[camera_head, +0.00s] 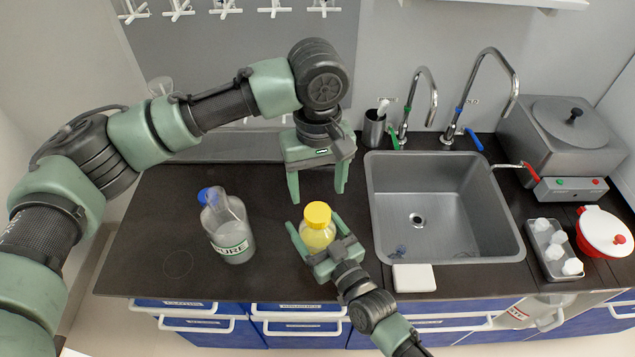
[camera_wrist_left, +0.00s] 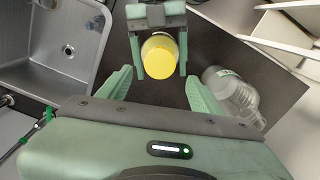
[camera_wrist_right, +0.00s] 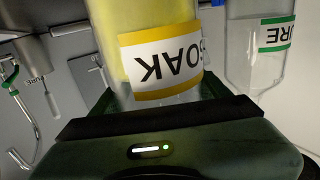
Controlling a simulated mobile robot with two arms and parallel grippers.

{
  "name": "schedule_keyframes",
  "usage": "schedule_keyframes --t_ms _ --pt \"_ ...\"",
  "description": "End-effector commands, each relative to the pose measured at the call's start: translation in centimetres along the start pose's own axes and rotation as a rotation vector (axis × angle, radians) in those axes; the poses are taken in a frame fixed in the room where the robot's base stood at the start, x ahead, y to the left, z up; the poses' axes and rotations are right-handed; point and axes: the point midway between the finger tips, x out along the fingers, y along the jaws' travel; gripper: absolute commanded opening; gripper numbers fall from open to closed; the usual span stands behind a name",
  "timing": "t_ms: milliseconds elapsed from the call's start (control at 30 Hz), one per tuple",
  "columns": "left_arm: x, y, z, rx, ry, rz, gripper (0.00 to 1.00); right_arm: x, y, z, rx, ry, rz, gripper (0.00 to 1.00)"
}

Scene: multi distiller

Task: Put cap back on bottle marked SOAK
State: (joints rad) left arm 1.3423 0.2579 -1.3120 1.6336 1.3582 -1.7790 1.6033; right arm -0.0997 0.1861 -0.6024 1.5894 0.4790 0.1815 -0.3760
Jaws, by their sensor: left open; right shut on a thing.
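The bottle marked SOAK (camera_head: 318,237) stands near the counter's front, with a yellow cap (camera_head: 317,214) on its top. Whether the cap is screwed tight I cannot tell. Its yellow-edged SOAK label (camera_wrist_right: 160,65) shows upside down in the right wrist view. My right gripper (camera_head: 314,229) is shut around the bottle's body from the front right. My left gripper (camera_head: 318,196) points down, open and empty, above and behind the cap, its fingers apart. In the left wrist view the cap (camera_wrist_left: 160,53) lies ahead of the open left fingers, between the right gripper's fingers.
A clear bottle with a green-edged label ending in URE (camera_head: 232,240) and a blue cap (camera_head: 211,196) stands to the left. A sink (camera_head: 470,235) with taps is on the right. A white block (camera_head: 414,278) lies at its front edge.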

Motion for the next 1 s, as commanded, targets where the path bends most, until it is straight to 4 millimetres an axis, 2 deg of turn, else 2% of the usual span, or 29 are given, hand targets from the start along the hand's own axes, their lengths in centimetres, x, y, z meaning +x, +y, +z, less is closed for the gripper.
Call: schedule_keyframes --t_ms 200,567,667,1000 --pt "-0.1 0.0 0.0 -0.114 0.0 0.0 0.65 0.0 0.0 0.1 0.0 -0.002 0.0 0.0" --pt "0.2 0.0 0.0 -0.116 0.0 0.0 0.65 0.0 0.0 0.1 0.0 -0.002 0.0 0.0" --pt "1.0 0.0 0.0 -0.116 -0.001 -0.002 0.65 0.0 0.0 0.1 0.0 -0.002 0.0 0.0" --pt "6.1 0.0 0.0 -0.116 -0.001 -0.001 0.65 0.0 0.0 0.1 0.0 -0.002 0.0 0.0"
